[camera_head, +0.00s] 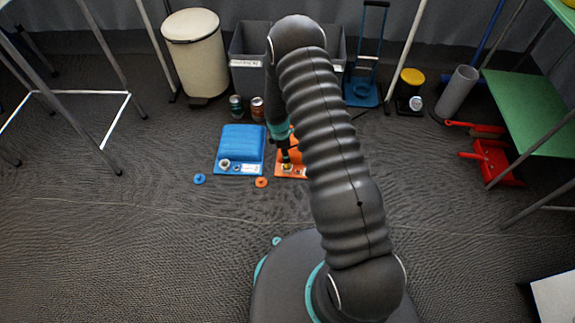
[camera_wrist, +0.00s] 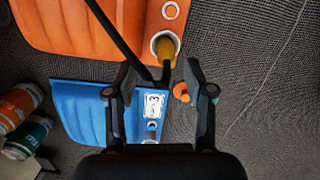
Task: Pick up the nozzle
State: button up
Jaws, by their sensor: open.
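The nozzle (camera_wrist: 167,48) has a yellow end set at the round opening of an orange can (camera_wrist: 90,25), and a thin black part runs from it. In the head view the nozzle's yellow end (camera_head: 286,168) shows on the orange can (camera_head: 290,172), which my arm partly hides. My gripper (camera_wrist: 158,73) is open, with one finger on each side of the black part near the yellow end. I cannot tell whether a finger touches it. In the head view my gripper (camera_head: 278,146) hangs just above the orange can.
A blue can (camera_head: 240,145) lies left of the orange one. A blue cap (camera_head: 199,179) and an orange cap (camera_head: 261,182) lie in front. Two drink cans (camera_head: 257,108) stand behind, before grey bins (camera_head: 248,75). The floor at the front left is clear.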

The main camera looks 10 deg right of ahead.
aim_at(287, 165)
jog(key=shift+s+d+f+b, duration=0.15)
jog(key=shift+s+f+b, duration=0.05)
jog(key=shift+f, duration=1.15)
jog(key=shift+s+d+f+b, duration=0.1)
jog(key=shift+s+f+b, duration=0.1)
jog(key=shift+f, duration=1.1)
grip_shut()
